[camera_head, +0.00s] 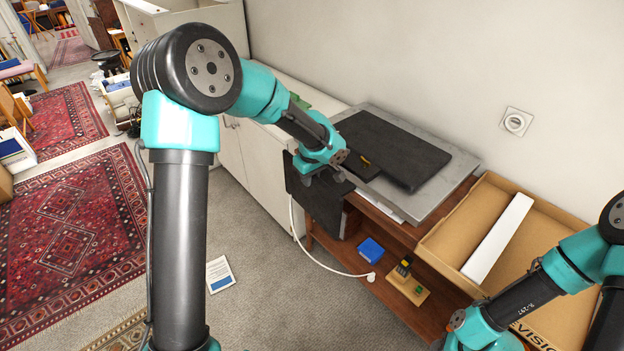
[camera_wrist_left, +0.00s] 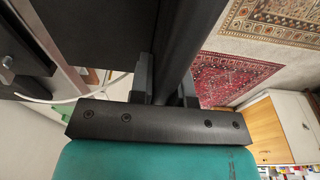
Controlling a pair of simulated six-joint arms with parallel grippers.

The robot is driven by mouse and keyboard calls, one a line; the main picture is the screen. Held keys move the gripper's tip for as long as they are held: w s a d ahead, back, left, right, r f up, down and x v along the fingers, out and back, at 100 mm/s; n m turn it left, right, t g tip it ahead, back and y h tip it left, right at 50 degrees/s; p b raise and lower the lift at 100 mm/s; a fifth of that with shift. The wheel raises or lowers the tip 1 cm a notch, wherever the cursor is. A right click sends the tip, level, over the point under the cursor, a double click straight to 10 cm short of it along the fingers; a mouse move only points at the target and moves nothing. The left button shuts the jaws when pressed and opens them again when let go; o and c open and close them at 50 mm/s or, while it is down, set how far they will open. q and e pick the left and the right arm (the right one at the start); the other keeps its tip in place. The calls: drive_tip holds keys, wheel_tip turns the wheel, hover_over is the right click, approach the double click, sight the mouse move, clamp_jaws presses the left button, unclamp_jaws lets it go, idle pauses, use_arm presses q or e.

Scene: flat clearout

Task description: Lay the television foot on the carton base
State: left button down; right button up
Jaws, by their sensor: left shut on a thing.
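The television foot (camera_head: 318,203) is a dark plate with a bar. My left gripper (camera_head: 328,174) is shut on its bar and holds the foot, plate hanging down, beside the left end of the sideboard. In the left wrist view the bar (camera_wrist_left: 192,38) runs between the fingers of my left gripper (camera_wrist_left: 166,85), with the dark plate (camera_wrist_left: 88,30) to the left. The carton base (camera_head: 452,238) is an open brown cardboard tray at the right, apart from the foot. My right arm crosses its front edge; my right gripper is out of view.
A flat grey panel (camera_head: 447,201) with a black slab (camera_head: 395,150) on it lies on the wooden sideboard (camera_head: 385,222). A white strip (camera_head: 498,238) lies across the carton base. A white cable (camera_head: 318,262) hangs below the foot. A blue box (camera_head: 370,249) sits on the lower shelf.

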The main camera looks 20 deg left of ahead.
use_arm(q)
drive_tip(key=s+d+r+m+h, duration=0.1)
drive_tip(key=s+d+r+m, duration=0.2)
drive_tip(key=d+r+m, duration=0.9)
drive_tip(key=shift+d+r+t, duration=0.4)
drive_tip(key=shift+d+r, duration=2)
drive_tip(key=shift+d, duration=1.45)
drive_tip(key=shift+s, duration=0.1)
